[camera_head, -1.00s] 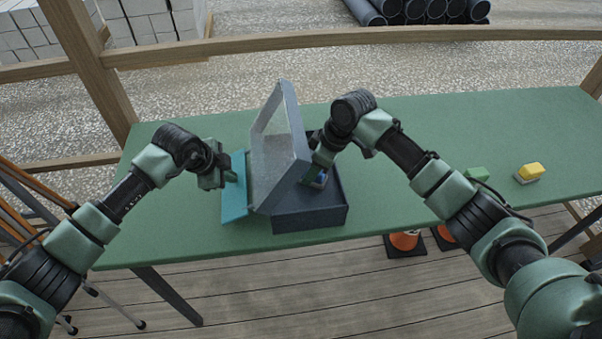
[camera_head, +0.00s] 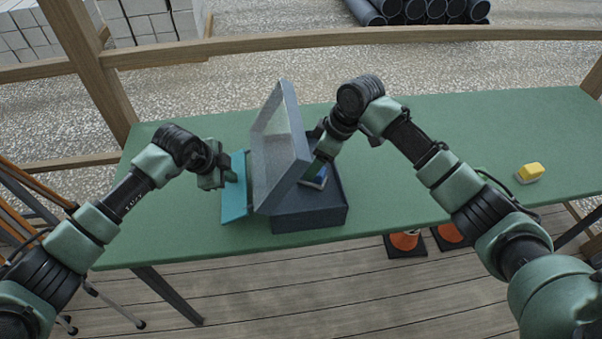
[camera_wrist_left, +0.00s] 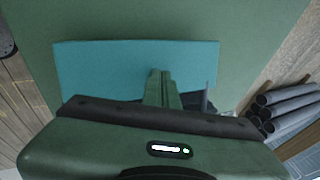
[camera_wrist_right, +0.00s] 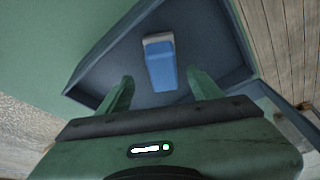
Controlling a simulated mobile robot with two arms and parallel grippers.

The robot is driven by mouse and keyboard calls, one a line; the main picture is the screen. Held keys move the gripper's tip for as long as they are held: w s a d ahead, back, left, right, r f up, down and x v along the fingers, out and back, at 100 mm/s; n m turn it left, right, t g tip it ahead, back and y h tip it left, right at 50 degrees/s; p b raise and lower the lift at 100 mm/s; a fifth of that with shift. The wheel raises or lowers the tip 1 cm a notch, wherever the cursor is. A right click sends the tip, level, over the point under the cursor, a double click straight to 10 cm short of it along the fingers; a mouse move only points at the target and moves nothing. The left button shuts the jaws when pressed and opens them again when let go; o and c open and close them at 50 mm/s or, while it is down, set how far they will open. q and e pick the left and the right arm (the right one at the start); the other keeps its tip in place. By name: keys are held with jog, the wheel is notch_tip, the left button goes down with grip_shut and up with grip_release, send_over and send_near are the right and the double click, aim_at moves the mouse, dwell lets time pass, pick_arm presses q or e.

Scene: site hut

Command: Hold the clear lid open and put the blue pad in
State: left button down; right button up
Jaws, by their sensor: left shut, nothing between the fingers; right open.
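The dark grey-blue box (camera_head: 312,217) stands on the table with its framed clear lid (camera_head: 278,140) raised and tilted to the left. The blue pad (camera_head: 317,178) lies inside the box; the right wrist view shows the pad (camera_wrist_right: 161,68) on the box floor with its pale grey edge. My right gripper (camera_head: 322,160) is open above the pad, with its fingers (camera_wrist_right: 161,86) apart and clear of it. My left gripper (camera_head: 230,175) is shut and empty at the teal panel (camera_head: 233,205) left of the lid; I cannot tell whether it touches the panel.
A yellow block with a grey base (camera_head: 530,172) sits on the right of the green table (camera_head: 420,125). Orange cones (camera_head: 405,240) stand below the front edge. A wooden rail (camera_head: 300,43) runs behind. The table's back right is clear.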

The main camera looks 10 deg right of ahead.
jog(key=shift+w+v, duration=0.2)
jog(key=shift+v, duration=0.95)
jog(key=shift+w+v, duration=0.2)
jog(key=shift+v, duration=1)
jog(key=shift+w+v, duration=0.2)
jog(key=shift+v, duration=0.95)
jog(key=s+d, duration=1)
jog(key=s, duration=0.4)
pick_arm(q)
jog(key=shift+r, duration=0.1)
pick_arm(e)
jog(key=shift+r, duration=0.2)
pick_arm(q)
notch_tip(320, 180, up, 13)
jog(key=p, duration=0.9)
pick_arm(e)
notch_tip(320, 180, up, 9)
pick_arm(q)
jog(key=shift+d, duration=0.1)
